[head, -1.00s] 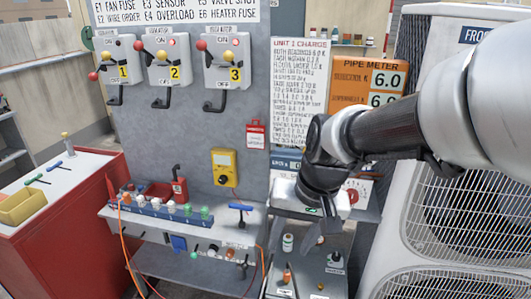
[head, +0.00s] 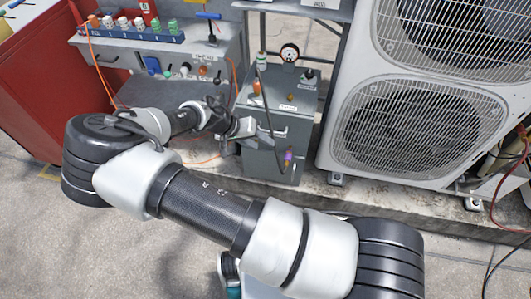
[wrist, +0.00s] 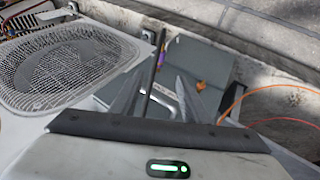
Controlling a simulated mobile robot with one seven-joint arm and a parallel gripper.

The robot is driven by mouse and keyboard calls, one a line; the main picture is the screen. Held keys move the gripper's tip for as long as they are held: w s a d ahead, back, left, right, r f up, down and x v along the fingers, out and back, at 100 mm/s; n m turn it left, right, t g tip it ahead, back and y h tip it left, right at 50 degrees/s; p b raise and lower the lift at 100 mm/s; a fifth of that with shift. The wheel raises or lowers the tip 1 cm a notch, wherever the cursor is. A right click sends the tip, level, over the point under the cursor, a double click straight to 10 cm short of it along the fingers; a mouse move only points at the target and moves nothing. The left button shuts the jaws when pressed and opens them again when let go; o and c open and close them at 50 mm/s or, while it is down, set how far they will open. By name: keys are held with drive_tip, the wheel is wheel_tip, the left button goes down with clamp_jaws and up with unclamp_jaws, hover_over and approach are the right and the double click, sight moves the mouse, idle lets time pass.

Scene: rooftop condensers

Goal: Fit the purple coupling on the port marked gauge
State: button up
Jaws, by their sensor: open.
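The purple coupling (head: 288,157) hangs at the lower end of a black hose (head: 267,112), in front of the grey cabinet (head: 262,148). In the wrist view a small purple piece (wrist: 162,36) shows at the far end of a dark hose. The cabinet top carries small fittings and white labels (head: 288,107); I cannot read which one says gauge.
A round dial (head: 290,52) stands behind the cabinet top. A condenser unit (head: 405,125) with fan grilles is to the right. A workbench (head: 160,50) with a row of coloured fittings is at the back left. An orange cable (head: 97,75) hangs there.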

sight(286, 157)
drive_tip(key=b+x, duration=0.2)
drive_tip(key=x, duration=0.7)
drive_tip(key=b+x, duration=0.1)
drive_tip(key=x, duration=0.8)
drive_tip(key=shift+w+a+b, duration=0.15)
drive_tip(key=shift+w+b, duration=0.1)
drive_tip(key=shift+b, duration=0.15)
clamp_jaws()
drive_tip(key=shift+s+a, duration=0.1)
drive_tip(key=shift+s, duration=0.1)
drive_tip(key=shift+s+a+p, duration=0.2)
drive_tip(key=shift+s+p, duration=0.05)
drive_tip(key=shift+s, duration=0.45)
drive_tip(key=shift+s+a+p, duration=0.25)
drive_tip(key=shift+s, duration=0.45)
drive_tip(key=shift+s+a+p, duration=0.2)
drive_tip(key=shift+s+p, duration=0.05)
drive_tip(key=shift+s, duration=0.45)
